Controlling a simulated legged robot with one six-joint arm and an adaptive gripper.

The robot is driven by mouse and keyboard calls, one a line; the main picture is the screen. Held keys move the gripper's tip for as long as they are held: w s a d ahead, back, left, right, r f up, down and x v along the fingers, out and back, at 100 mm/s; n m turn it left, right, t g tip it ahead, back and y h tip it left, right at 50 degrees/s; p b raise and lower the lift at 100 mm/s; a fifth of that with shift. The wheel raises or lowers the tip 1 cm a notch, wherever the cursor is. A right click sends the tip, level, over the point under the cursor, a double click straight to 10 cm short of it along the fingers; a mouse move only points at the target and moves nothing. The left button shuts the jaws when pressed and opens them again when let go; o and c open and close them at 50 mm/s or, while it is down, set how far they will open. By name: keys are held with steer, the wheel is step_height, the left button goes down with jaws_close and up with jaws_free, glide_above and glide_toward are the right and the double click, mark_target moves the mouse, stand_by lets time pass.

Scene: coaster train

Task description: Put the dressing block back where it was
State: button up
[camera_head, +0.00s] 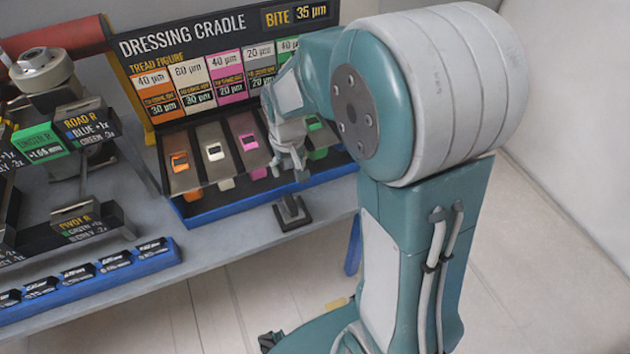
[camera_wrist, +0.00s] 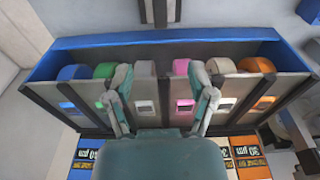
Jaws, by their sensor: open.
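The dressing cradle is a blue tray (camera_head: 235,207) under a "DRESSING CRADLE" sign (camera_head: 185,32). It holds a row of grey blocks with coloured rollers and tags: orange (camera_head: 180,161), white (camera_head: 215,152), pink (camera_head: 249,142) and green (camera_head: 317,154) in the head view. My arm hides part of the row there. The wrist view shows the row from above, with a blue roller (camera_wrist: 73,72) at the left end and an orange one (camera_wrist: 257,66) at the right. I cannot tell which block is meant.
A small dark stand (camera_head: 291,213) is in front of the tray, near the bench edge. A blue rack (camera_head: 95,278) of dark labelled pieces lies front left. Labelled fixtures, one with a green tag (camera_head: 40,145), stand left. Open floor lies in front of the bench.

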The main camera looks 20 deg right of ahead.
steer(key=s+r+t, duration=0.4)
steer(key=s+r, duration=1.1)
steer(key=s, duration=0.3)
steer(key=shift+s+r+t, duration=0.2)
steer(key=shift+s+t, duration=0.05)
steer(key=shift+t, duration=0.05)
